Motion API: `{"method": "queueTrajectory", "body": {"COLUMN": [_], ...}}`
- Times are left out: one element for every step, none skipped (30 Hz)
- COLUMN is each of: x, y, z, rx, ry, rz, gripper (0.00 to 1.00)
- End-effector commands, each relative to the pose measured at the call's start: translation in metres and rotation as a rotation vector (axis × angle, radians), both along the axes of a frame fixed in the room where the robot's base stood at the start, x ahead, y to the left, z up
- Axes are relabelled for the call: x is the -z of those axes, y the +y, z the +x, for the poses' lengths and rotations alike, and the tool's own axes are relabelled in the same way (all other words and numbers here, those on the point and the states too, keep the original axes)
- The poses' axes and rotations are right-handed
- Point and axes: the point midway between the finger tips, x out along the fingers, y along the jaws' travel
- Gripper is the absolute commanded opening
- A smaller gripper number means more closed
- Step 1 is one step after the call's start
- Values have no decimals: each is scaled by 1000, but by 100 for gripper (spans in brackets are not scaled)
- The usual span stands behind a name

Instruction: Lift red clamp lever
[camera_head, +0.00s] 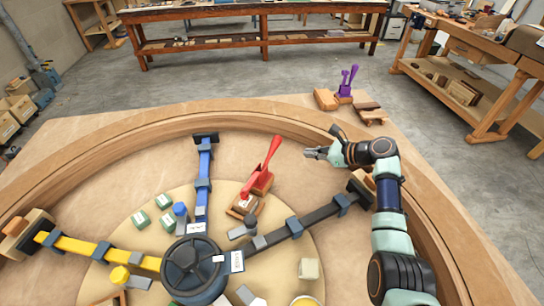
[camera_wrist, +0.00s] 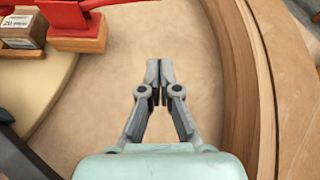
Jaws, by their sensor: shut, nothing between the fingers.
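The red clamp (camera_head: 260,180) stands on the round light wooden disc, with its red lever (camera_head: 268,157) raised at a slant to the upper right. In the wrist view the red clamp base (camera_wrist: 78,35) and part of the red lever (camera_wrist: 65,12) show at the top left, cut off by the frame. My gripper (camera_head: 308,153) is to the right of the lever, apart from it, above the bare wooden surface. In the wrist view my gripper (camera_wrist: 160,68) has its fingertips together and holds nothing.
A curved wooden rim (camera_head: 300,128) runs behind and right of my gripper. A black bar (camera_head: 315,218) with clamps, a blue bar (camera_head: 203,180) and a yellow bar (camera_head: 80,246) radiate from a dark hub (camera_head: 193,265). A purple clamp (camera_head: 346,85) stands beyond the rim.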

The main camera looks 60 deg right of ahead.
Motion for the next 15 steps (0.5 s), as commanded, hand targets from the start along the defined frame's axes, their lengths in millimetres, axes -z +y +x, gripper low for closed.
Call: {"method": "queueTrajectory", "body": {"x": [0, -1, -1, -2, -1, -1, -1, -1, 0, 1, 2, 5, 7, 10, 14], "y": [-1, -1, -1, -1, -1, -1, -1, 0, 0, 0, 0, 0, 0, 0, 0], "z": [-1, -1, -1, -1, -1, -1, -1, 0, 0, 1, 3, 6, 9, 13, 19], "rx": [4, 5, 4, 3, 3, 3, 3, 3, 2, 2, 1, 1, 1, 0, -1], "ry": [-2, -3, -2, -1, -1, -1, -1, 0, 0, 0, 0, 0, 0, 0, 1], "rz": [5, 5, 6, 5, 5, 4, 4, 3, 4, 4, 3, 3, 3, 4, 4], "gripper": [0, 0, 0, 0, 0, 0, 0, 0, 0, 0, 0, 0, 0, 0, 0]}}
